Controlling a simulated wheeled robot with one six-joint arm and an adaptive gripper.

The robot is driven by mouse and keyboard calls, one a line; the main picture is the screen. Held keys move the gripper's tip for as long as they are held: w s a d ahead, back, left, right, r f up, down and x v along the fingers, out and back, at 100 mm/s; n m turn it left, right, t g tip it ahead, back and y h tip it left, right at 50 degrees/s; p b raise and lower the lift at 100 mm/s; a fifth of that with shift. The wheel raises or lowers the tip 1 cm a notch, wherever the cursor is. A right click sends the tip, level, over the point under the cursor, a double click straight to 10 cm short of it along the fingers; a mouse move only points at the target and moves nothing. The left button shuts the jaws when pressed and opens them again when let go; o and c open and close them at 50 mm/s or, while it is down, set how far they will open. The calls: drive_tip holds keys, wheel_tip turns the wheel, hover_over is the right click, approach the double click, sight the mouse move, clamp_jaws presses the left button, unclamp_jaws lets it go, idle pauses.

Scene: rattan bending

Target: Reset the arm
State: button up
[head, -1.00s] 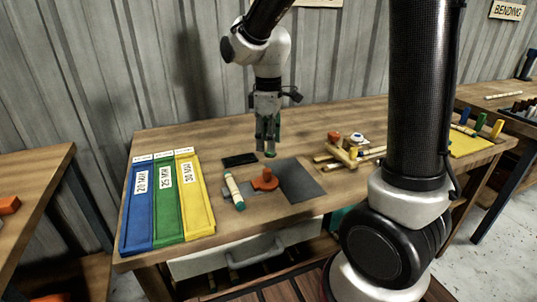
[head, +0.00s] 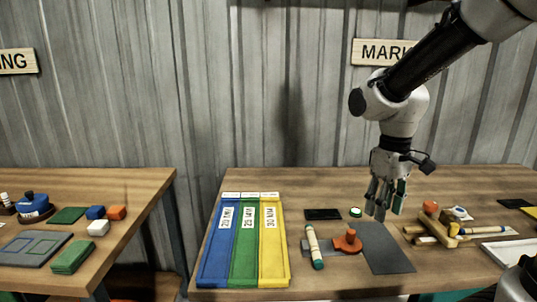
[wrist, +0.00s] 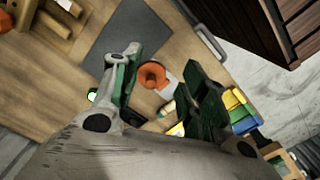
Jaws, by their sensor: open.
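My gripper (head: 385,200) hangs above the wooden table (head: 325,190), fingers pointing down, over the area of the dark grey mat (head: 385,248). In the wrist view my gripper (wrist: 160,88) has its two green-padded fingers spread apart with nothing held between them. The orange-topped tool (head: 348,241) stands on the table beside the mat, below and apart from my fingers. It also shows in the wrist view (wrist: 152,75). My arm is bent, reaching in from the upper right of the head view.
Blue (head: 219,245), green (head: 244,245) and yellow (head: 271,245) trays lie on the table's left. A teal-ended rattan piece (head: 314,246) lies beside them. A wooden jig (head: 440,228) and white tray (head: 494,252) are at right. Another table (head: 130,190) stands left, across a gap.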

drive_tip(key=s+d+r+m+t, duration=0.4)
drive_tip(key=s+d+r, duration=0.3)
drive_tip(key=s, duration=0.5)
drive_tip(key=shift+s+d+r+m+t, duration=0.15)
drive_tip(key=shift+d+r+m+t, duration=0.2)
drive_tip(key=shift+d+m, duration=0.35)
